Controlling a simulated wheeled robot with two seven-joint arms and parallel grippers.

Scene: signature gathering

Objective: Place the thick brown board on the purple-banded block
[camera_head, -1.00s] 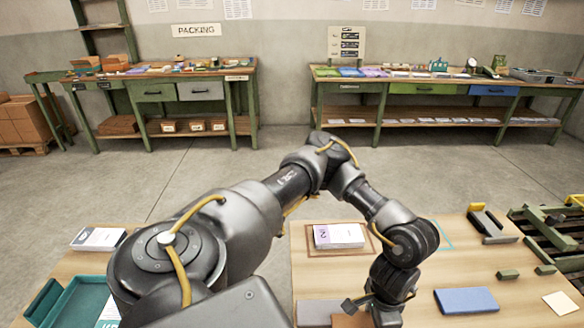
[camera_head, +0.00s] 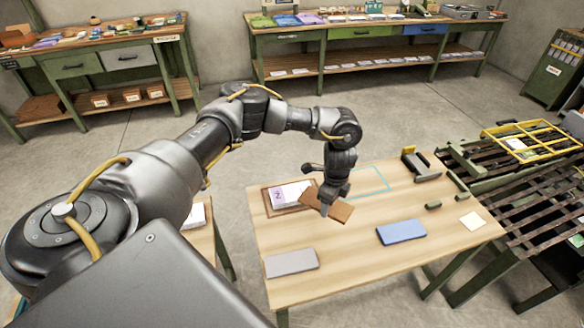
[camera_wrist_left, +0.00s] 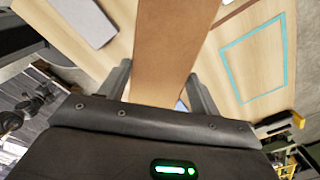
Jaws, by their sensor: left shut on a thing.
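My left gripper (camera_head: 328,206) is shut on the thick brown board (camera_head: 338,210). The board is held tilted, at the right front corner of the purple-banded block. In the left wrist view the brown board (camera_wrist_left: 176,45) runs up between the two fingers (camera_wrist_left: 160,82). The purple-banded block (camera_head: 291,193) is a white stack with a purple band, lying inside a brown outline on the wooden table (camera_head: 345,245). The board's near end hides a little of the area beside the block. I cannot tell whether they touch. My right gripper is not in view.
A grey board (camera_head: 291,262) lies at the table's front left, and a blue board (camera_head: 401,232) right of centre. A teal outline (camera_head: 372,182) marks empty table. A dark stand (camera_head: 418,165) and a cream sheet (camera_head: 472,221) are to the right. The table's middle is clear.

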